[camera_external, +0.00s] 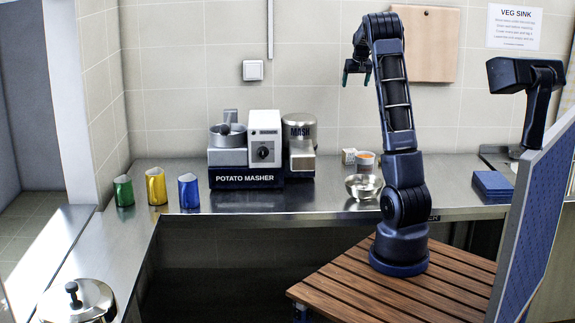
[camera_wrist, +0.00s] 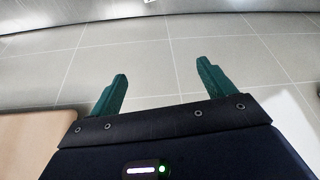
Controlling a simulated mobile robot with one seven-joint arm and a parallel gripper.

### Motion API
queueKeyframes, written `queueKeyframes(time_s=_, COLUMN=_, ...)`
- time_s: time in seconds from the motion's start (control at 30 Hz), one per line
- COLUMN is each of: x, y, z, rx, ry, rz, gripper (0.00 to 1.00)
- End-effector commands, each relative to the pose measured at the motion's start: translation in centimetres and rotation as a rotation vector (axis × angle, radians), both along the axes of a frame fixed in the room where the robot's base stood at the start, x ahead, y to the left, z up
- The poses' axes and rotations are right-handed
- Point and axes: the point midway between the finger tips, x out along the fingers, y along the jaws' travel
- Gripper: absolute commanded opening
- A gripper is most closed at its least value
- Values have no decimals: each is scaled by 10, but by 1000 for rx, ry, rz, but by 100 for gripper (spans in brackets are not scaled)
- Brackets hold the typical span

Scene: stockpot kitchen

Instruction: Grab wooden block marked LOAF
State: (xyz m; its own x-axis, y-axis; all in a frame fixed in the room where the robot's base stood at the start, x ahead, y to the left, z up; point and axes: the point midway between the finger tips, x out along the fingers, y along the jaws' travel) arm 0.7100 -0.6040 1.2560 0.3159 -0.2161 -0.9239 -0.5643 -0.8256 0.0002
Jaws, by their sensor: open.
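No lettering reading LOAF can be made out in either view. A small pale block (camera_external: 349,156) stands at the back of the steel counter, beside a small cup; its marking is too small to read, so I cannot tell if it is the LOAF block. My gripper (camera_external: 357,75) is high above the counter, in front of the tiled wall, well above that block. Its two green fingers also show in the wrist view (camera_wrist: 162,78), spread apart with nothing between them.
A cup with orange contents (camera_external: 366,160) and a shiny bowl (camera_external: 363,187) are near the pale block. The potato masher (camera_external: 247,160) stands to their left. Green (camera_external: 124,191), yellow (camera_external: 156,187) and blue (camera_external: 188,192) containers stand farther left. A wooden board (camera_external: 425,45) hangs on the wall.

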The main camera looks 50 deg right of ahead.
Motion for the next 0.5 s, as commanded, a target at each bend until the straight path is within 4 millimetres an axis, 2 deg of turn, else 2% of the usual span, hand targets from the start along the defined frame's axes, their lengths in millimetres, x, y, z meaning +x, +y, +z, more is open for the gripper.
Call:
queueKeyframes(time_s=0.27, x=0, y=1, z=-77, rx=4, ry=3, rz=-1, gripper=82)
queueKeyframes(time_s=0.5, x=-1, y=2, z=-164, rx=5, ry=5, rz=0, gripper=82)
